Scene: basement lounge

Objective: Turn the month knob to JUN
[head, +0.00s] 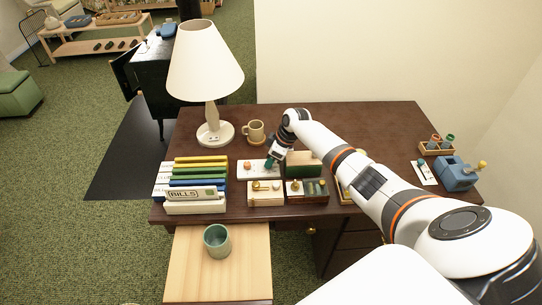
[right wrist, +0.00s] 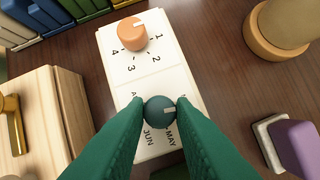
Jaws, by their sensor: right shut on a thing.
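The month knob (right wrist: 159,112) is a round dark teal knob on a white panel (right wrist: 150,75). Its white mark points right, toward a label mostly hidden by a finger. JUN is printed below and left of the knob, MAY below and right. My right gripper (right wrist: 160,115) is shut on the knob, with a green finger on each side. In the head view, the panel (head: 246,172) lies on the desk and my right gripper (head: 272,160) reaches down to its right end. My left gripper is not in view.
An orange knob (right wrist: 132,34) numbered 1 to 4 sits on the same panel. A mug (head: 254,131) and lamp (head: 211,135) stand behind.

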